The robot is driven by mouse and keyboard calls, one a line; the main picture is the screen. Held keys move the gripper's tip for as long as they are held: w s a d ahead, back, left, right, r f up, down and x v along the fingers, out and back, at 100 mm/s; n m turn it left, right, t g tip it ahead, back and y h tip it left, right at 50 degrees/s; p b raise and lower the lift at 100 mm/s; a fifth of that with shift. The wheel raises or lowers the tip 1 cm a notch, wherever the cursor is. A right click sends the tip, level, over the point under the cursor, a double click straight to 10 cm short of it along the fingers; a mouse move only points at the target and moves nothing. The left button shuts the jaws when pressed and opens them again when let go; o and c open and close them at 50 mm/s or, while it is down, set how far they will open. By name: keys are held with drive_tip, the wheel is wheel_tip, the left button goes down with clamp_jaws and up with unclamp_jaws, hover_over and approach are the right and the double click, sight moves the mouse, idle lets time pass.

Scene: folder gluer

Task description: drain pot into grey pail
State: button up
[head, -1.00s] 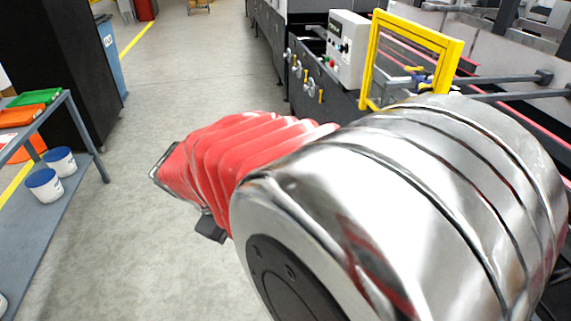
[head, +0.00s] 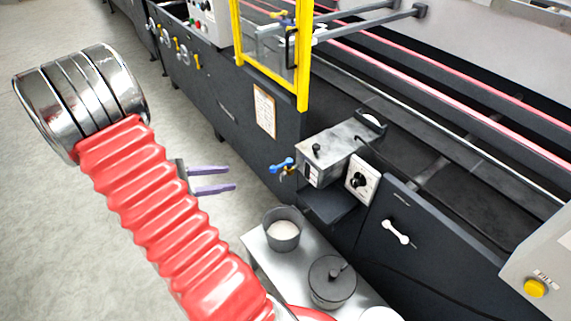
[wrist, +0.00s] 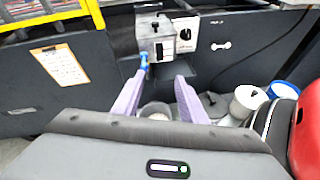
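The glue pot (head: 330,152), a metal box, is mounted on the machine's side. A blue tap lever (head: 281,164) sticks out at its lower left. The pot (wrist: 160,36) and lever (wrist: 144,62) also show in the wrist view. The grey pail (head: 282,244) stands on a steel surface below the tap, with whitish contents. Whether it is directly under the outlet, I cannot tell. My gripper (head: 232,187) has two purple fingers apart and empty, left of the tap. In the wrist view, the lever appears near the left fingertip and the pail is partly hidden between the fingers.
A dark lidded pot (head: 332,282) stands beside the pail on the steel surface (head: 262,262). A yellow guard frame (head: 303,60) and a clipboard (head: 264,110) are on the machine. A dial box (head: 361,181) is right of the pot. The floor at left is clear.

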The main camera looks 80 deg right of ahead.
sight(286, 163)
drive_tip(key=s+d+f+n+g+h, duration=0.2)
drive_tip(key=s+d+f+n+h, duration=0.2)
drive_tip(key=d+f, duration=0.6)
drive_tip(key=shift+s+f+n, duration=0.3)
drive_tip(key=shift+s+n, duration=0.2)
drive_tip(key=shift+n, duration=0.4)
drive_tip(key=x, duration=1.3)
drive_tip(key=shift+s+d, duration=0.2)
drive_tip(key=shift+s, duration=0.1)
drive_tip(key=shift+c, duration=0.2)
clamp_jaws()
